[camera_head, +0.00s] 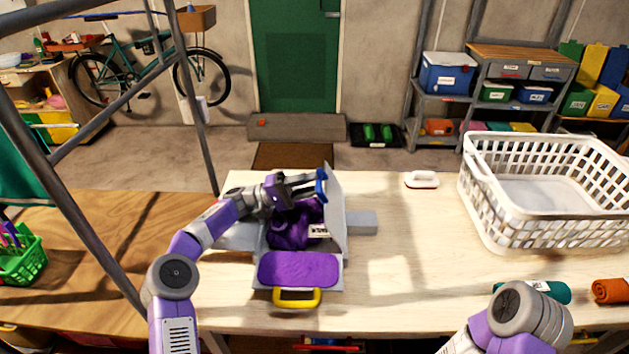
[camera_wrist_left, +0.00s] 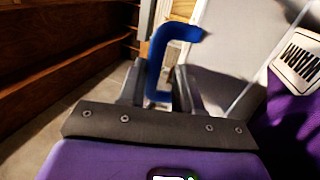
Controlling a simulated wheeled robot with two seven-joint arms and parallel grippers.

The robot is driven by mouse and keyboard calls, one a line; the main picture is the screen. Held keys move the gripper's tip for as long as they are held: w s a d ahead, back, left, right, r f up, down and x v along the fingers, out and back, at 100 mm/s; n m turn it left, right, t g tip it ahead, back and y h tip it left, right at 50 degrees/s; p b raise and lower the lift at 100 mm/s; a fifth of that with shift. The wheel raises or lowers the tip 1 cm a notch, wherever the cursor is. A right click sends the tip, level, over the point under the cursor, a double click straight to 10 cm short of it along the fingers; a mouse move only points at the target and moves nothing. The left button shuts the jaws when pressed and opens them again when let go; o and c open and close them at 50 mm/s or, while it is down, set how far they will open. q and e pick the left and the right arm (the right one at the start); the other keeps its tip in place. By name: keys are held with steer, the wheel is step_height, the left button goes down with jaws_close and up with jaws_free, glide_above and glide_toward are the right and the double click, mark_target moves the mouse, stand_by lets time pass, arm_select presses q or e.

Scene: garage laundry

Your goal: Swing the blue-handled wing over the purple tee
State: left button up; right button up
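The wing (camera_head: 336,215) is a pale grey panel standing roughly upright at the right side of the folding board, with a blue handle (camera_head: 321,186) at its upper edge. The purple tee (camera_head: 288,230) lies bunched on the board left of the wing, with a white printed label. My left gripper (camera_head: 317,183) reaches over the tee to the handle. In the left wrist view the blue handle (camera_wrist_left: 158,65) sits between the two fingers, which look closed on it. The tee (camera_wrist_left: 296,120) shows at the right there. My right arm enters bottom right; its gripper is out of view.
A purple-topped front flap (camera_head: 298,268) with a yellow handle (camera_head: 297,297) lies at the near edge. A white basket (camera_head: 490,215) stands at the right, with teal and orange rolls nearer. A white brush-like item (camera_head: 422,180) lies farther back. The table's middle right is clear.

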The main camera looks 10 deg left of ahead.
arm_select(q)
steer(key=s+a+p, duration=0.1)
steer(key=a, duration=1)
steer(key=shift+s+a+p, duration=0.25)
steer(key=shift+s+p, duration=0.05)
steer(key=shift+p, duration=0.05)
steer(key=shift+d+r, duration=0.1)
